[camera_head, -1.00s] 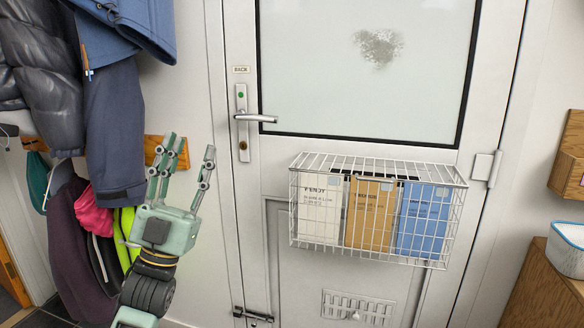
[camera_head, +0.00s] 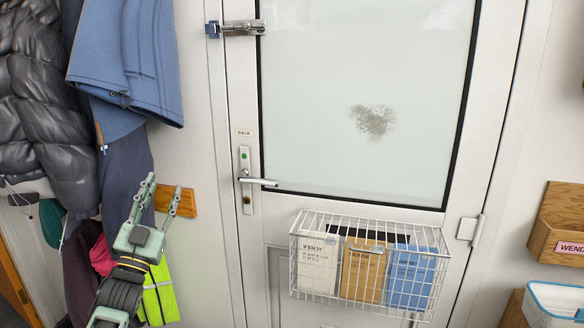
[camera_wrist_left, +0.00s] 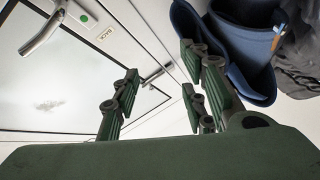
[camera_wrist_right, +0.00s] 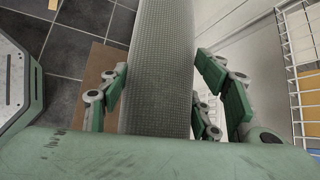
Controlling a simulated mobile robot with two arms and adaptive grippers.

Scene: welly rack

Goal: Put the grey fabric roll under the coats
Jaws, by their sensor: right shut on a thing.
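The grey fabric roll (camera_wrist_right: 160,60) shows only in the right wrist view, running from the top edge down through the middle. My right gripper (camera_wrist_right: 162,85) has its fingers on both sides of it and is shut on it. The roll's ends are hidden. The coats hang at the left in the head view: a blue coat (camera_head: 130,85) and a grey puffer jacket (camera_head: 45,125). My left gripper (camera_head: 162,190) is open and empty in front of the hanging clothes; its spread fingers also show in the left wrist view (camera_wrist_left: 160,72).
A white door with a handle (camera_head: 258,181) and a wire basket (camera_head: 294,262) holding boxes fills the middle. A wooden holder (camera_head: 560,220) and a white tub (camera_head: 556,302) are at the right. Dark floor tiles (camera_wrist_right: 80,30) and a brown mat (camera_wrist_right: 97,65) lie below the roll.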

